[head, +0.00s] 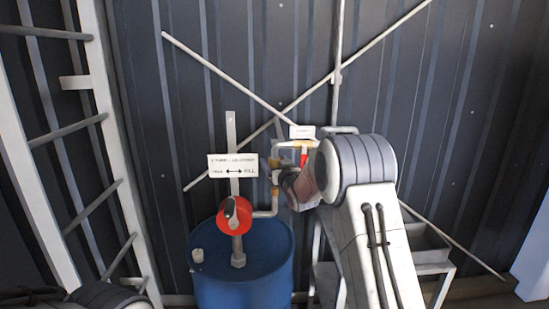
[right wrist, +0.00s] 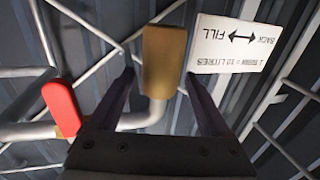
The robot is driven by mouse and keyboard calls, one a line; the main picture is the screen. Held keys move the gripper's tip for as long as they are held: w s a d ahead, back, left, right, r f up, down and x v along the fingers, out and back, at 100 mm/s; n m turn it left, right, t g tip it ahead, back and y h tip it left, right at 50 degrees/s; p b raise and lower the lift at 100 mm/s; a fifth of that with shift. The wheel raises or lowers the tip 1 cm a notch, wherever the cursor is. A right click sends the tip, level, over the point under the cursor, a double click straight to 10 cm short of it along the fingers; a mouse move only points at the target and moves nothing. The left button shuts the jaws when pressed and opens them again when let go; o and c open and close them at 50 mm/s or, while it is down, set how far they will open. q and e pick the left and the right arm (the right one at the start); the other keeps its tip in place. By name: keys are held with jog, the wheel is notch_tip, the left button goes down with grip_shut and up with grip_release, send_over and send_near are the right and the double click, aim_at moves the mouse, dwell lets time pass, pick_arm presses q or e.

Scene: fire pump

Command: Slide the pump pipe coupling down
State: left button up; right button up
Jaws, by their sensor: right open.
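The brass pump pipe coupling (right wrist: 163,60) is on the bent pale pipe (right wrist: 147,116) in the right wrist view, which is turned upside down. In the head view the brass coupling (head: 275,162) is on the upright pipe above the drum, just right of the sign. My right gripper (right wrist: 160,78) is open, with one finger on each side of the coupling and gaps visible. In the head view my right gripper (head: 281,180) reaches in from the right and partly hides the pipes. My left gripper is not in view.
A red lever (right wrist: 60,107) is beside the pipe. The sign (head: 233,166) stands close to the left. A blue drum (head: 243,283) with a red round part (head: 234,215) is below. A ladder (head: 125,190) is at left, and diagonal bars (head: 225,73) cross the wall.

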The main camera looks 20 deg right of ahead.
jog(key=shift+w, duration=0.25)
grip_shut()
notch_tip(320, 180, down, 6)
jog(key=b, duration=0.7)
jog(key=shift+r, duration=0.15)
grip_release()
